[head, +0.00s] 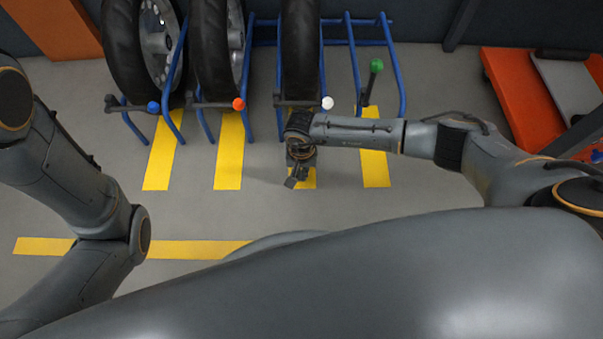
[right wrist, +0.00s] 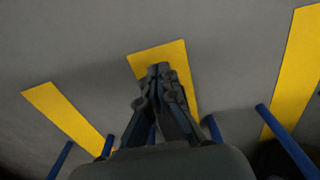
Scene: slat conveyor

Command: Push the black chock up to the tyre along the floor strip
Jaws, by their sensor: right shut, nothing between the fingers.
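My right gripper (head: 297,180) is shut and empty, pointing down over the third yellow floor strip from the left (head: 309,180). In the right wrist view its closed fingertips (right wrist: 159,70) are in front of the same strip (right wrist: 146,60). A black tyre (head: 300,50) stands upright in the blue rack, beyond the gripper and in line with this strip. I cannot make out the black chock in either view; the gripper and wrist hide part of the strip. My left arm shows at the left of the head view, but its gripper is out of frame.
The blue rack (head: 392,60) also holds two more tyres (head: 215,55) at left; its right bay is empty. Its levers have blue, orange (head: 239,104), white (head: 327,102) and green (head: 376,66) knobs. An orange cart (head: 525,100) stands at right. Grey floor between strips is clear.

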